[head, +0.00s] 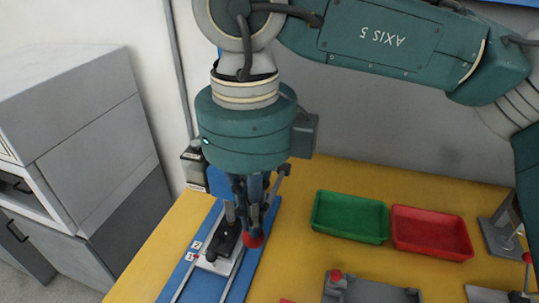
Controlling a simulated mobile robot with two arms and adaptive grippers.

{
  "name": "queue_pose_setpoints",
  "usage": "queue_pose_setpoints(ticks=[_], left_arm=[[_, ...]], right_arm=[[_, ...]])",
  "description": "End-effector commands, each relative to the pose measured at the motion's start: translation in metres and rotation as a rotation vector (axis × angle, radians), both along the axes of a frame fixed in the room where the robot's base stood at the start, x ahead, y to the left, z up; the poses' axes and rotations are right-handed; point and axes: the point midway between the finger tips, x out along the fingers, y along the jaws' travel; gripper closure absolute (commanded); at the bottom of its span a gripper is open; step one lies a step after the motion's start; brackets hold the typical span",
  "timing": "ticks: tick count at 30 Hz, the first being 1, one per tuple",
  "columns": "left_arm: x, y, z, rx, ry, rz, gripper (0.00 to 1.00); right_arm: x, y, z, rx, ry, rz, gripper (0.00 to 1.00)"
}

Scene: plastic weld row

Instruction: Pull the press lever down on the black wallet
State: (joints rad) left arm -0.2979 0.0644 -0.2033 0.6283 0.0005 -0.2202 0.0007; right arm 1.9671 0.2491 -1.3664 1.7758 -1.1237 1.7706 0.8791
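My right gripper (251,215) points down over the press, its dark fingers close together. A red ball knob (253,239), which looks like the end of the press lever, shows right at the fingertips. The fingers hide the lever's shaft, and I cannot tell whether they grip it or only touch it. The black wallet (226,238) lies on a light plate of the blue press base (238,283), just left of the knob. The upper part of the press is mostly hidden behind my gripper. My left gripper is out of view.
A green tray (349,218) and a red tray (432,233) stand empty to the right on the yellow table (300,262). A grey fixture (368,291) is at the front, another device (500,240) at the right edge. A grey cabinet (90,150) stands left.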

Motion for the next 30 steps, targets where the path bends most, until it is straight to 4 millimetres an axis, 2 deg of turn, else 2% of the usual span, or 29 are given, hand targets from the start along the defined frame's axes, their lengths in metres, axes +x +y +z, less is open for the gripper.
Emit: queue_pose_setpoints(ticks=[5,16,30], left_arm=[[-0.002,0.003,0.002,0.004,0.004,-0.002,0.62],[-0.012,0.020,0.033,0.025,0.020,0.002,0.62],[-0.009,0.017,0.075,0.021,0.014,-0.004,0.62]], right_arm=[[0.001,-0.001,0.002,-0.001,0.000,-0.001,1.00],[0.014,-0.004,0.045,-0.001,-0.001,-0.002,1.00],[0.030,-0.009,0.099,0.001,0.001,0.000,1.00]])
